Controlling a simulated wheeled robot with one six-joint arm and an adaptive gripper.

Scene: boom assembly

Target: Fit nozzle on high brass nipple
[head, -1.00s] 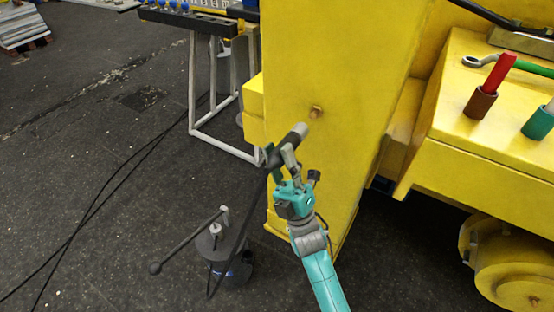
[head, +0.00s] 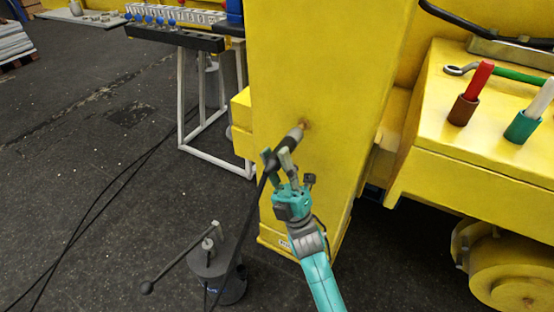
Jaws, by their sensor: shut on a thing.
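The brass nipple (head: 305,124) sticks out of the front face of the yellow boom (head: 345,60). My gripper (head: 279,160) is shut on the dark grease nozzle (head: 292,137), which has a lighter grey tip. The nozzle points up and to the right, and its tip is at the nipple in the picture. I cannot tell whether the tip touches the nipple or sits over it. The nipple is partly hidden by the tip. A black hose (head: 245,220) hangs from the nozzle down toward the grease pump (head: 215,265) on the floor.
The pump's lever (head: 178,268) sticks out to the left. A metal-legged table (head: 185,42) with blue-topped items stands behind at the left. At the right, a yellow ledge holds a red-handled tool (head: 478,80) and a green holder (head: 525,126). Cables lie on the dark floor.

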